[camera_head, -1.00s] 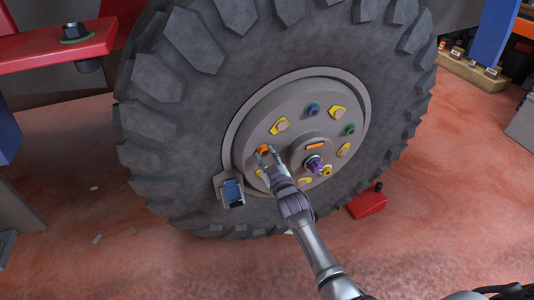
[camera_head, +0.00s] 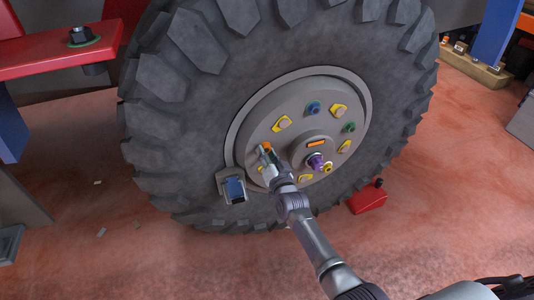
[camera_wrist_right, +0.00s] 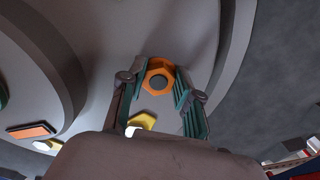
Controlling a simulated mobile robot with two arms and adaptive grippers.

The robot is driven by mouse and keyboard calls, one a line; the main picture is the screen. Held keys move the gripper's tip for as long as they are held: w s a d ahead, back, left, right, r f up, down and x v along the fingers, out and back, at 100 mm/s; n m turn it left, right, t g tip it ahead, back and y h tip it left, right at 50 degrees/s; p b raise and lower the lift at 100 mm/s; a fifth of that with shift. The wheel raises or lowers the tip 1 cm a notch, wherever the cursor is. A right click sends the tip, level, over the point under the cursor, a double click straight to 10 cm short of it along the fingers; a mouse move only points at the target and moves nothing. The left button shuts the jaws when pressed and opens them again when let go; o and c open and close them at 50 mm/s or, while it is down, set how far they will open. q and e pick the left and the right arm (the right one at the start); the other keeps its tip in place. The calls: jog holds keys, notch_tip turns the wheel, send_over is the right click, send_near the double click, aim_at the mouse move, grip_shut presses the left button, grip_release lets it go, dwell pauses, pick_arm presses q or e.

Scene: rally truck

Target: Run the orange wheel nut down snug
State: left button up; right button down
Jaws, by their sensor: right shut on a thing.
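The orange wheel nut (camera_head: 267,147) sits on the left side of the grey wheel hub. How far the nut sits from the hub face cannot be told. My left gripper is in neither view.
Yellow-tabbed nuts (camera_head: 282,124), a blue nut (camera_head: 313,107), a green nut (camera_head: 348,128) and a purple nut (camera_head: 316,162) ring the hub. A red chock (camera_head: 368,197) stands by the tyre (camera_head: 190,130).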

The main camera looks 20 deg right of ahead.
jog(key=shift+r+m, duration=0.2)
jog(key=shift+m, duration=1.3)
jog(key=c, duration=0.8)
grip_release()
jog(key=shift+f, duration=0.1)
jog(key=s, duration=1.2)
jog(key=shift+d, duration=0.15)
